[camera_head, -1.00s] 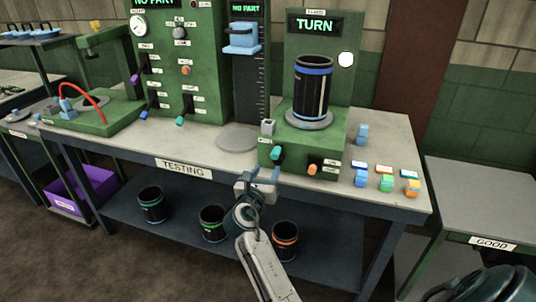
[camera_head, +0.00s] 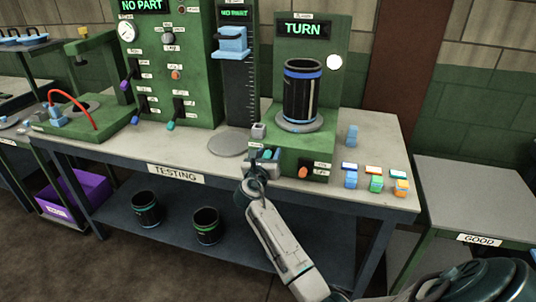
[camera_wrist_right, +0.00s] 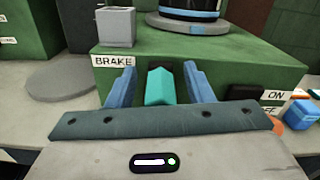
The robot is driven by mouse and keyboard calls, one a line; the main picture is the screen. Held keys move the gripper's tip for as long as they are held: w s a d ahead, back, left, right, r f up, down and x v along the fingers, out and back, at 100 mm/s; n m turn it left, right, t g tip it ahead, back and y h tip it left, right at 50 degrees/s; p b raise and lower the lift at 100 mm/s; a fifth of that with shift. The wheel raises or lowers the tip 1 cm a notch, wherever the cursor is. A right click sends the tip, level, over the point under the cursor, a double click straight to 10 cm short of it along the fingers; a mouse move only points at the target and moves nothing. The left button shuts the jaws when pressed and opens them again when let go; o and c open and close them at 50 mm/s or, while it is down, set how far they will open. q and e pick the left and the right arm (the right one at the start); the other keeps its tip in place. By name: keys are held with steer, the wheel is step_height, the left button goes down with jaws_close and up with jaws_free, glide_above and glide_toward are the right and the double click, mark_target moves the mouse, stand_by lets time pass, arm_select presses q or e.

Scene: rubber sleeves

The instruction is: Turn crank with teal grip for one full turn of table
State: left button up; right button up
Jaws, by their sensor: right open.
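My right gripper (camera_wrist_right: 160,80) is open, with one blue finger on each side of the teal grip and visible gaps to both. In the head view my right gripper (camera_head: 263,158) is at the box's front left and partly hides the grip. The round table (camera_head: 300,126) on the box carries a black sleeve (camera_head: 303,95) with blue bands. A screen (camera_head: 303,29) behind it reads TURN. My left gripper is not in view.
An orange knob (camera_head: 303,172) is right of the grip, by an ON/OFF label. A small grey block (camera_wrist_right: 115,27) stands on the box. Several coloured blocks (camera_head: 376,184) lie on the bench's right. A flat grey disc (camera_head: 228,144) lies left of the box.

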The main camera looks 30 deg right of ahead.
steer(key=c, duration=1)
steer(key=shift+o, duration=0.2)
